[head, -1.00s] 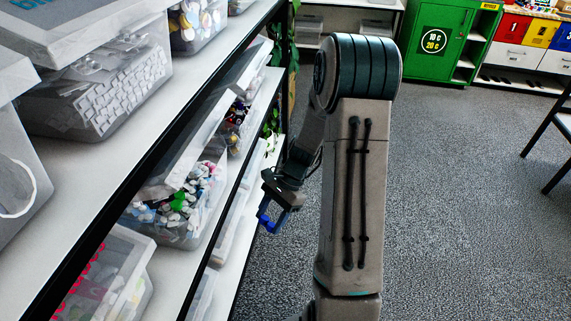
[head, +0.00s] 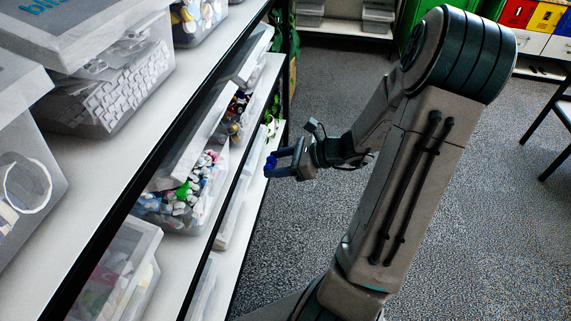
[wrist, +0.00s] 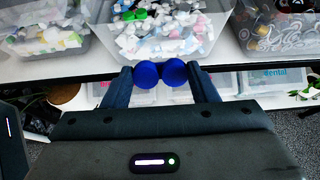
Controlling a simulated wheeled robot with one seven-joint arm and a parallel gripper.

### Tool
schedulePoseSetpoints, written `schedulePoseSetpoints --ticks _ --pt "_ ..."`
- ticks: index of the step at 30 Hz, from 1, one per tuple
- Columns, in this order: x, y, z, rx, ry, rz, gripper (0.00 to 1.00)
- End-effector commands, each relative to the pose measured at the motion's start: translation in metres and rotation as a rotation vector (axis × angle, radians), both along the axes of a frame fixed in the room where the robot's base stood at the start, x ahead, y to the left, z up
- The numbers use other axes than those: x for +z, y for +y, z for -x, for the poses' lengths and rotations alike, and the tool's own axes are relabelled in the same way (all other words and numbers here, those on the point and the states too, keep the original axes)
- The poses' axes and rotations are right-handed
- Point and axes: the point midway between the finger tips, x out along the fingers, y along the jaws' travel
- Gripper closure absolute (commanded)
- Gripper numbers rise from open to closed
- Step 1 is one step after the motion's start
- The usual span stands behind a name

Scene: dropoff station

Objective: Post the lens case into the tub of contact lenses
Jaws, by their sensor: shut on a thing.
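My gripper (head: 284,166) is shut on the blue lens case (head: 270,163), beside the front of the shelf unit. In the wrist view the lens case (wrist: 160,73) shows as two round blue caps side by side between my fingertips (wrist: 160,80). The clear tub of contact lenses (head: 187,211), full of small white, blue and green pieces, stands on the middle shelf with a raised lid above it. In the wrist view the tub (wrist: 200,50) lies straight ahead, past the shelf edge, and the lens case is outside it.
Other clear tubs flank it in the wrist view, one at left (wrist: 45,40) and one at right (wrist: 280,35). The white upper shelf (head: 130,165) overhangs part of the tub. Grey carpet (head: 300,240) is open to the right.

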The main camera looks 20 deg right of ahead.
Motion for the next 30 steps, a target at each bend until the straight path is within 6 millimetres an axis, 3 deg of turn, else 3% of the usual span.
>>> schedulePoseSetpoints --ticks 30 --pt "-0.016 0.117 -0.083 0.005 -0.001 0.001 0.68"
